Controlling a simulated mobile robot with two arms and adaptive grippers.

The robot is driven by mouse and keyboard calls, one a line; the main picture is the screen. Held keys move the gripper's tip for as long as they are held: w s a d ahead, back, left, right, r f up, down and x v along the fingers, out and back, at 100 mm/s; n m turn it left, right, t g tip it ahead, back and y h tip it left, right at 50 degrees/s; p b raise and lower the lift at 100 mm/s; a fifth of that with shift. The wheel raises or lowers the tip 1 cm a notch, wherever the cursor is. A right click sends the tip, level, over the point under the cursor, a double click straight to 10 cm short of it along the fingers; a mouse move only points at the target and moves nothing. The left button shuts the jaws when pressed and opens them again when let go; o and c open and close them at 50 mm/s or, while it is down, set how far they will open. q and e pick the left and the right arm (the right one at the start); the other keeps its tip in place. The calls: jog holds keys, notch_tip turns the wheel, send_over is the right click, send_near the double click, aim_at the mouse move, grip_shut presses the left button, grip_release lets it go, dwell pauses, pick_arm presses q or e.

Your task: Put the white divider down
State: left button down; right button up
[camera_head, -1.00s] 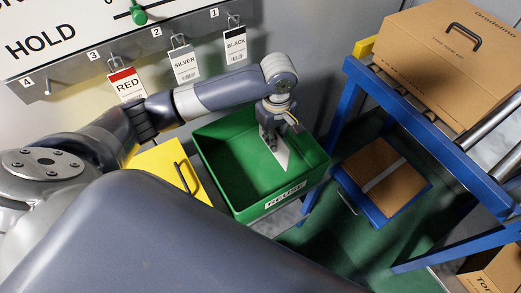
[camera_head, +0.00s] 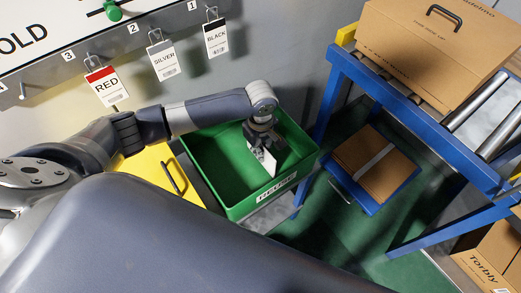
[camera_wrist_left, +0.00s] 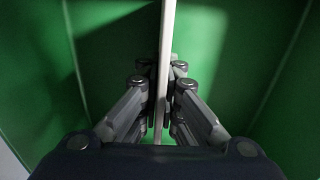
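The white divider (camera_head: 269,161) is a thin white panel inside the green bin (camera_head: 225,201), whose front label seems to read REUSE. My left gripper (camera_head: 260,146) reaches down into the bin and is shut on the divider. In the left wrist view, the divider (camera_wrist_left: 166,55) shows edge-on as a thin strip, with the gripper (camera_wrist_left: 162,115) fingers pressed on both sides. Green bin walls surround it there. I cannot tell whether the divider's lower edge touches the bin floor. My right gripper is not in view.
A yellow box (camera_head: 160,171) with a dark handle stands left of the bin. A blue roller frame (camera_head: 410,102) bears a cardboard box (camera_head: 435,45) at right. Tags RED (camera_head: 106,86), SILVER (camera_head: 163,59) and BLACK (camera_head: 216,37) hang on the wall rail.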

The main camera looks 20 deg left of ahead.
pick_arm(q)
jog(key=shift+f, duration=0.1)
jog(key=c, duration=1.8)
grip_release()
jog(key=shift+c, duration=0.2)
jog(key=shift+o, duration=0.2)
notch_tip(320, 180, up, 12)
jog(key=shift+f+p, duration=0.1)
jog(key=shift+p, duration=0.5)
jog(key=shift+r, duration=0.25)
